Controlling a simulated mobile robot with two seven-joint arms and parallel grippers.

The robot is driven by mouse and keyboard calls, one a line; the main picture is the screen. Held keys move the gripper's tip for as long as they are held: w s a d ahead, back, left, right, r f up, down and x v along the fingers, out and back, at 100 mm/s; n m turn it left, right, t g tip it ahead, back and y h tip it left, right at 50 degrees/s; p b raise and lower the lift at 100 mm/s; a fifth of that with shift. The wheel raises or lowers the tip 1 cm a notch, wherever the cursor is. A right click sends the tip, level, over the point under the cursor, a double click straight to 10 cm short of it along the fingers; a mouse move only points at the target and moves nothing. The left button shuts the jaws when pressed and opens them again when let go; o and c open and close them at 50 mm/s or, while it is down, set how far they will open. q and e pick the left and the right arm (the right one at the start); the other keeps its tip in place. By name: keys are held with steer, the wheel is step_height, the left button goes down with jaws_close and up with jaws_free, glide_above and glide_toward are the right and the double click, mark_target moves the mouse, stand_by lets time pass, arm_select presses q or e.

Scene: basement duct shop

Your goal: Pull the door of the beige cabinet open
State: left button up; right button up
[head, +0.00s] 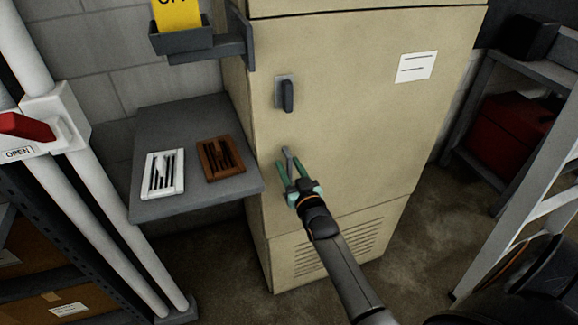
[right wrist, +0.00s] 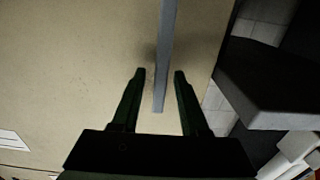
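The beige cabinet (head: 350,120) stands in the middle of the head view, and its door looks shut. A dark turn latch (head: 288,95) on a grey plate sits near the door's left edge. Below it is a grey bar handle (head: 289,154), partly hidden by my right gripper (head: 290,165). The right gripper is open at the door, its green fingers either side of the bar. In the right wrist view, the bar (right wrist: 167,50) runs down between the fingertips (right wrist: 160,73), with a gap on both sides. My left gripper is not in view.
A grey shelf (head: 180,202) with a white tray (head: 151,187) and a brown tray (head: 232,170) juts out left of the cabinet. A holder (head: 182,42) with a yellow sign is above. White pipes stand at left, a ladder (head: 530,215) at right. Floor shows before the cabinet.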

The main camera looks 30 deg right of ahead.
jaws_close()
stand_by(1.2)
